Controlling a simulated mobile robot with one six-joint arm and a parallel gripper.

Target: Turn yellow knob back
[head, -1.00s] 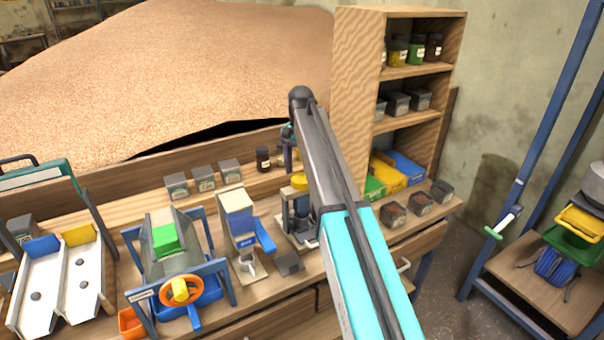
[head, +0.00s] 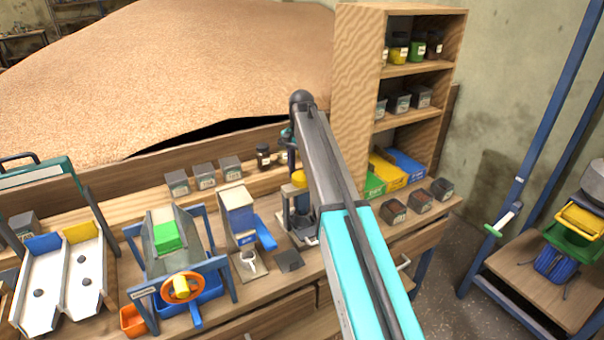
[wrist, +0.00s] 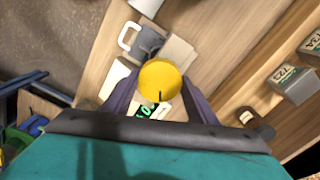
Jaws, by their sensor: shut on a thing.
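The yellow knob (wrist: 161,82) shows in the middle of the wrist view as a round cap with a dark mark on its lower edge. My gripper (wrist: 160,88) has one finger on each side of the knob and is shut on it. A green lit display (wrist: 146,111) shows partly below the knob. In the head view the yellow knob (head: 299,178) sits on top of a small device, partly hidden behind my arm. The gripper's fingers are mostly hidden by my arm there.
A wooden shelf (head: 358,85) stands close to the right of my arm. Small labelled bins (head: 393,211) sit on the bench at right.

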